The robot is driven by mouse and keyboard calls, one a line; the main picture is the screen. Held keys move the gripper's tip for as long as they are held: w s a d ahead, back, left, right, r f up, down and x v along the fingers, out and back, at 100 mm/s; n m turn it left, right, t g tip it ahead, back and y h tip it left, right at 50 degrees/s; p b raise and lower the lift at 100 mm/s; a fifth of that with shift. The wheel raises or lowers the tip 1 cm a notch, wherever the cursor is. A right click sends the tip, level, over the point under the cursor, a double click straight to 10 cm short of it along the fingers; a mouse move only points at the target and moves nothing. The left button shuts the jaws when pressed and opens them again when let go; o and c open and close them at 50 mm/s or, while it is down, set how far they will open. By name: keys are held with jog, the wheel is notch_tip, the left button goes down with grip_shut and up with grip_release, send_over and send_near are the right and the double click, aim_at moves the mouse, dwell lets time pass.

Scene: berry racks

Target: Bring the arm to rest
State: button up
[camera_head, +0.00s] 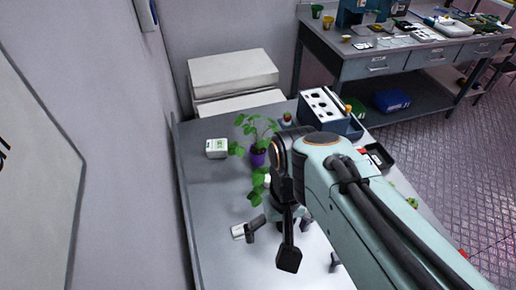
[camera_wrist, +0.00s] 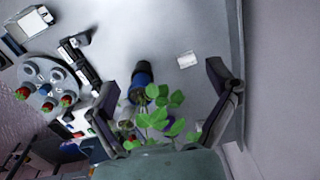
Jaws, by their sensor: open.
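My gripper (camera_wrist: 162,78) is open in the wrist view, with its two dark fingers spread wide. Green leaves (camera_wrist: 160,112) show between the fingers, in front of a dark blue pot (camera_wrist: 143,75). No object is seen clamped between the fingers. In the head view my arm reaches in from the lower right over the grey table (camera_head: 215,235), and its wrist hides part of the tabletop. A leafy plant in a purple pot (camera_head: 258,157) stands just left of the arm.
A white box (camera_head: 217,148) sits left of the plant. A blue bin with a white holed rack (camera_head: 325,105) stands at the table's back right, and a black tray (camera_head: 379,157) is beyond the arm. A round grey plate (camera_wrist: 48,78) holds red berries.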

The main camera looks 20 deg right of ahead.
jog(key=s+a+n, duration=0.2)
jog(key=s, duration=0.4)
jog(key=shift+a, duration=0.15)
